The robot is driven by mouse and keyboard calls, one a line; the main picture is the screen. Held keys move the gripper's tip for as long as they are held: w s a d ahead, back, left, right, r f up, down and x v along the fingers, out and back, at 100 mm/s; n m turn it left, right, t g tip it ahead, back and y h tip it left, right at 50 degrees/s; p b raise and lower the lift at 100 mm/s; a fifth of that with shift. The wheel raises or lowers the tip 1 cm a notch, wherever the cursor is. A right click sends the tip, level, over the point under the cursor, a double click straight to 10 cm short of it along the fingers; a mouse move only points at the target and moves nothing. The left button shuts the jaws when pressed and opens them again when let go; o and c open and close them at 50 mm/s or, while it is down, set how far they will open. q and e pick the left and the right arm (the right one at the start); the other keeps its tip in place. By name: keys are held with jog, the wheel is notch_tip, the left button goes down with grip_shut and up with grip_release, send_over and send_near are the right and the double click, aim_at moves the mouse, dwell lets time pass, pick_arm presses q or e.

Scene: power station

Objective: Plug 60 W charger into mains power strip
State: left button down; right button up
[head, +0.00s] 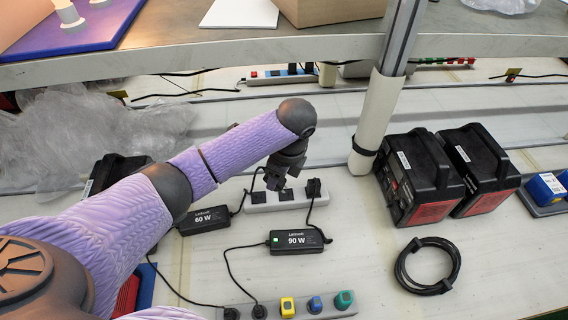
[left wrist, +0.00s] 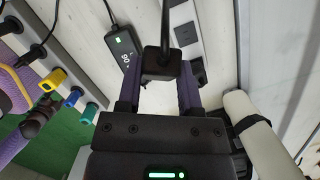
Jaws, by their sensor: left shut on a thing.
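My left gripper (head: 277,181) hangs just over the white power strip (head: 270,207) in the head view. In the left wrist view the gripper (left wrist: 160,75) is shut on a black plug (left wrist: 160,63) with a cord rising from it. The 60 W charger (head: 204,220) lies left of the strip, its cord running up towards my gripper and passing partly behind my arm. The strip (left wrist: 209,52) also shows in the left wrist view, with empty sockets (left wrist: 186,34) beside the held plug; the plug appears apart from it.
A 90 W charger (head: 297,241) lies in front of the strip; a black plug (head: 314,187) sits in the strip's right end. A grey strip (head: 325,309) with coloured plugs is nearest. A pole (head: 377,125), black power units (head: 420,175) and a cable coil (head: 428,265) stand or lie right.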

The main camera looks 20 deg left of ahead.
notch_tip(320, 180, up, 4)
jog(key=p, duration=0.3)
pick_arm(q)
jog(key=a+f+m+t+y+b, duration=0.1)
jog(key=f+m+t, duration=0.1)
jog(key=m+t, duration=0.1)
jog(key=a+f+m+t+y+b, duration=0.1)
jog(key=a+f+m+t, duration=0.1)
jog(key=m, duration=0.3)
jog(key=a+f+m+t+y+b, duration=0.1)
jog(key=a+f+m+t, duration=0.1)
jog(key=f+m+t, duration=0.2)
jog(key=shift+w+a+b, duration=0.1)
jog(key=shift+a+b, duration=0.05)
jog(key=shift+b, duration=0.15)
jog(key=shift+f+b, duration=0.8)
jog(key=shift+b, duration=0.2)
pick_arm(e)
notch_tip(320, 180, down, 6)
jog(key=shift+a+r, duration=0.1)
jog(key=shift+r, duration=0.1)
pick_arm(q)
jog(key=shift+t+p, duration=0.3)
jog(key=shift+p, duration=0.05)
pick_arm(e)
jog(key=shift+r, duration=0.3)
jog(key=shift+r, duration=0.15)
pick_arm(q)
jog(key=shift+f, duration=0.15)
